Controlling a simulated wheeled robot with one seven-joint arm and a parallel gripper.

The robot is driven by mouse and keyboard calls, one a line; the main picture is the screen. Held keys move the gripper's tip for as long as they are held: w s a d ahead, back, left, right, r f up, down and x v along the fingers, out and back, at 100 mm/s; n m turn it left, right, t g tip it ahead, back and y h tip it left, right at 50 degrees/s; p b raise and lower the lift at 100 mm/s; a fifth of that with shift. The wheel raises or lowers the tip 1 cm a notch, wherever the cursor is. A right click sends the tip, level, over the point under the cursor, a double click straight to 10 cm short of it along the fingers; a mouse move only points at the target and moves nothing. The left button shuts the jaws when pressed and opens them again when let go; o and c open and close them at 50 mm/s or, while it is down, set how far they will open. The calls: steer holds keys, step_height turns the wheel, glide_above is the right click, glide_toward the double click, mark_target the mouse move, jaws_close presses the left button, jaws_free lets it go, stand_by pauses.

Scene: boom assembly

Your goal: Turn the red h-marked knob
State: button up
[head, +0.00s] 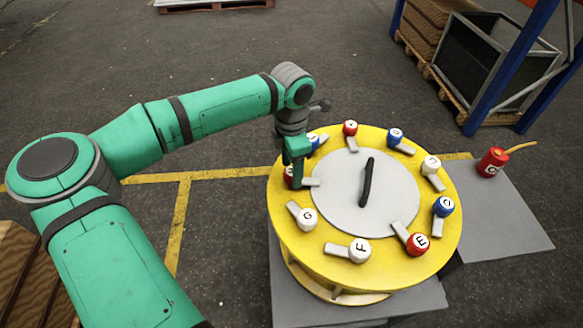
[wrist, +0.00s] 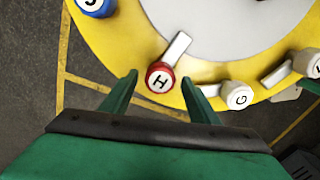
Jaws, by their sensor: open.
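The red knob marked H (wrist: 160,78) sits on the rim of the yellow disc (wrist: 110,45), with a light grey tab pointing inward to the grey centre plate. In the wrist view my gripper (wrist: 160,90) is open, one finger on each side of the H knob, with a gap showing on both sides. In the head view my gripper (head: 298,165) is over the disc's left edge and hides most of the H knob (head: 288,175). I cannot tell the exact height of the fingertips relative to the knob.
A white G knob (wrist: 239,96) is right of the fingers and a blue knob (wrist: 95,5) is left. More lettered knobs ring the disc. A black handle (head: 367,182) stands on the centre plate. A red canister (head: 492,162) stands right of the disc.

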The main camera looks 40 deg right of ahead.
step_height(320, 180, up, 10)
steer(key=shift+r, duration=0.25)
stand_by(0.6)
